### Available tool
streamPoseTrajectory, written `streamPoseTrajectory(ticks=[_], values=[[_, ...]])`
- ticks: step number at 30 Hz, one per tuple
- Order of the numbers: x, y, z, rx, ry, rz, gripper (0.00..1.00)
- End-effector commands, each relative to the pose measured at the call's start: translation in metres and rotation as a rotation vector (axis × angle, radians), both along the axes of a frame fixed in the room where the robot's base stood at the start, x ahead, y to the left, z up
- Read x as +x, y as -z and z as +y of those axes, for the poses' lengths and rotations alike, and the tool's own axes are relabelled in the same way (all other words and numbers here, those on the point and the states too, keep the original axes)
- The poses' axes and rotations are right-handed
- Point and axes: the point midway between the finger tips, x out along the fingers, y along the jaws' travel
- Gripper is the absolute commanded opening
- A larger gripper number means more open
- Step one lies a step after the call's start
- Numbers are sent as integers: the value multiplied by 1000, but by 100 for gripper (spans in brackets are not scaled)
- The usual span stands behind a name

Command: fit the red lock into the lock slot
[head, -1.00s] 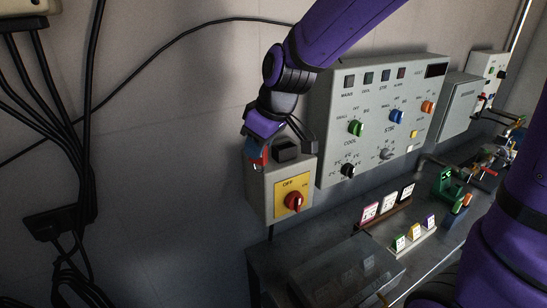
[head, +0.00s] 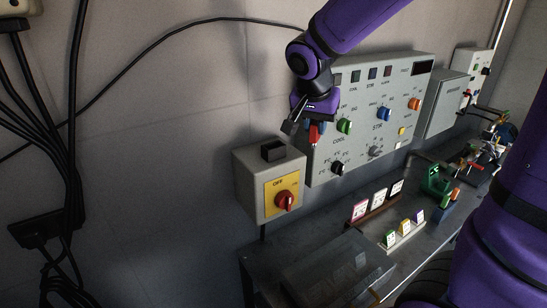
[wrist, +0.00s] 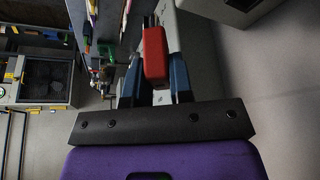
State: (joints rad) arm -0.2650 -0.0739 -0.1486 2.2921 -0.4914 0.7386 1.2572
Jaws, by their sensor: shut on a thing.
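My gripper (head: 306,124) is shut on the red lock (head: 313,133), above and right of the grey switch box (head: 246,186). In the wrist view the red lock (wrist: 154,55) is held between the two blue finger pads of my gripper (wrist: 155,84), with thin dark prongs at its far end. A black block with a dark recess (head: 273,150) sits on top of the switch box; it looks like the lock slot, but its inside is too small to make out. The lock is apart from this block. The box front has a yellow plate with a red rotary handle (head: 286,200).
A large grey control panel (head: 370,150) with coloured knobs is on the wall right behind the gripper. Below is a dark bench (head: 300,268) with card stands (head: 378,203) and a green item (head: 436,181). Black cables (head: 72,130) hang at the left; the wall between is free.

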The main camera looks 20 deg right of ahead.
Motion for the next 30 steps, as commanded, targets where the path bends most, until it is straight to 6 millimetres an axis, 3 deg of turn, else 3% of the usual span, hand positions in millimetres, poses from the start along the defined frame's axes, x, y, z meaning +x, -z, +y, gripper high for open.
streamPoseTrajectory(ticks=[6, 12, 16, 30], values=[[-4, -9, -45, 0, 395, 0, 0], [-6, -13, -59, 1, 559, 0, 0], [3, -11, -42, 1, 569, 1, 0], [49, -2, 51, 2, 566, -1, 0]])
